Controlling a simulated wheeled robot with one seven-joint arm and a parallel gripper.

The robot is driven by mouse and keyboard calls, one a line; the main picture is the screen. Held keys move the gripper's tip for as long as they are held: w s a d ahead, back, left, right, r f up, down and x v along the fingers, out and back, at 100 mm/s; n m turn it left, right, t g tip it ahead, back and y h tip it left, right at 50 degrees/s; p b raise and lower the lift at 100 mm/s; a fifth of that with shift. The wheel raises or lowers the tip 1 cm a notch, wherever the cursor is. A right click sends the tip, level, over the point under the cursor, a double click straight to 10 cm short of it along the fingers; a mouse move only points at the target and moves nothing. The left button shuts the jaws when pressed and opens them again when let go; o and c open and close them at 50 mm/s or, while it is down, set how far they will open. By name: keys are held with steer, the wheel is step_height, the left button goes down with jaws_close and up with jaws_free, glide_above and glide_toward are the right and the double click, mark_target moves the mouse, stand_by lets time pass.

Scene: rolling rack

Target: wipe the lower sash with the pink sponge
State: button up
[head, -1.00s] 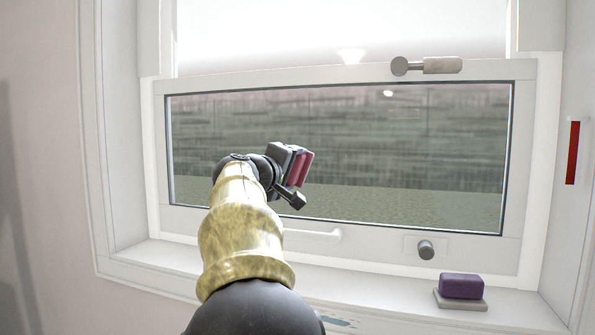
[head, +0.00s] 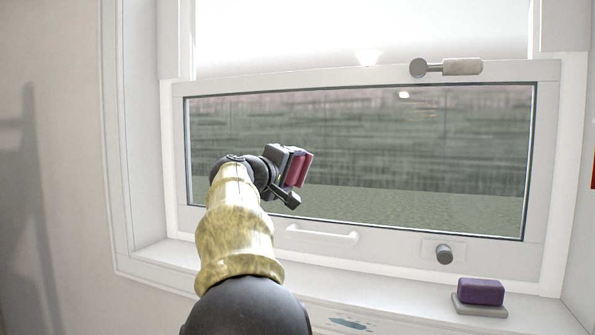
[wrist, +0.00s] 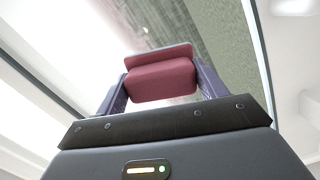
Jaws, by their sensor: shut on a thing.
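My gripper (head: 286,178) is shut on the pink sponge (head: 299,169), held in front of the lower sash glass. In the wrist view the sponge (wrist: 160,80) sits between both fingers of my gripper (wrist: 160,86). The lower sash (head: 370,85) has a white frame around a dark-edged pane. My arm hides part of the sash's lower left. I cannot tell whether the sponge touches the glass.
A purple block (head: 481,291) rests on a grey holder (head: 479,306) at the sill's right. A round knob (head: 444,254) and a white pull handle (head: 322,235) are on the bottom rail. A latch (head: 446,67) is on the top rail. A blue-grey smear (head: 349,323) marks the sill.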

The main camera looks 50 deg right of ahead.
steer(key=shift+w+a, duration=0.15)
steer(key=shift+w, duration=0.25)
steer(key=shift+w, duration=0.1)
steer(key=shift+w+a, duration=0.35)
steer(key=shift+w, duration=0.4)
steer(key=shift+w+a, duration=0.3)
steer(key=shift+w, duration=0.45)
steer(key=shift+w+a+p, duration=0.35)
steer(key=shift+w+p, duration=0.05)
steer(key=shift+w, duration=0.4)
steer(key=shift+w+a+p, duration=0.3)
steer(key=shift+w+p, duration=0.1)
steer(key=shift+w, duration=0.35)
step_height(320, 180, up, 2)
steer(key=shift+r+p, duration=0.2)
steer(key=shift+p, duration=0.8)
